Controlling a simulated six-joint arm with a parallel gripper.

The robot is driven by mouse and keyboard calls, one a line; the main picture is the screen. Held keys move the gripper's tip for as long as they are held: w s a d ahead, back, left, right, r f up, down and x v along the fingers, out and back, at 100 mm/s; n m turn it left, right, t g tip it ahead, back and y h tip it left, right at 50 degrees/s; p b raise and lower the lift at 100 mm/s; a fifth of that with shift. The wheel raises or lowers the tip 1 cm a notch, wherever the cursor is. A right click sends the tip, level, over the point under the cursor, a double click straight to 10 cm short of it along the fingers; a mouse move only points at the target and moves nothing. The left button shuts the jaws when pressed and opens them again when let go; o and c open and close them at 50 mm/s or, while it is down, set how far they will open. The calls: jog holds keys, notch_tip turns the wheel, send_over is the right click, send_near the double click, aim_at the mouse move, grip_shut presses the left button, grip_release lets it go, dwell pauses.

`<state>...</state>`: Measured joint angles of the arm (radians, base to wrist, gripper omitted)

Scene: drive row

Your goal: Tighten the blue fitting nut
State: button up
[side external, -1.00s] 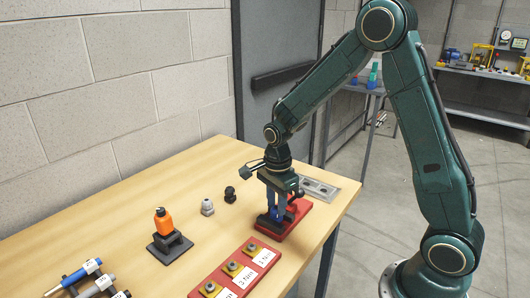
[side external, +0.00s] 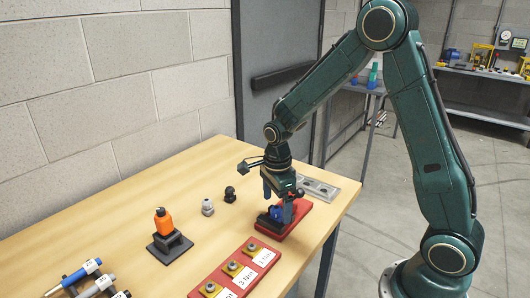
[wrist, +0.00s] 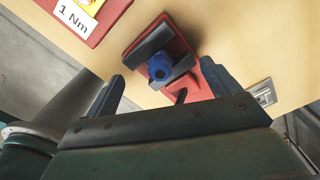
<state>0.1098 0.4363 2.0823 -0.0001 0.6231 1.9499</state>
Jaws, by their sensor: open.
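The blue fitting nut (side external: 276,213) sits between dark blocks on a red base plate (side external: 296,223) near the right edge of the table. My gripper (side external: 279,201) is just above the nut, fingers spread apart. In the wrist view my gripper (wrist: 162,73) has one finger on each side of the nut, with gaps between them. The far side of the nut is hidden.
A red strip (side external: 226,282) with labelled stations lies in front. An orange piece (side external: 162,222) stands on a dark stand. A grey fitting (side external: 207,207) and a black fitting (side external: 230,194) stand behind. Blue-handled tools (side external: 82,272) lie lower left. A metal plate (side external: 319,188) lies beyond.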

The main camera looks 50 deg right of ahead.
aim_at(277, 207)
jog(key=shift+r, duration=3.45)
jog(key=n, duration=0.6)
jog(key=shift+r, duration=0.35)
jog(key=n, duration=0.5)
jog(key=shift+r+n, duration=0.3)
jog(key=shift+r, duration=0.05)
jog(key=shift+f, duration=0.2)
jog(key=shift+f, duration=2.85)
jog(key=shift+f, duration=0.15)
jog(key=shift+f, duration=1)
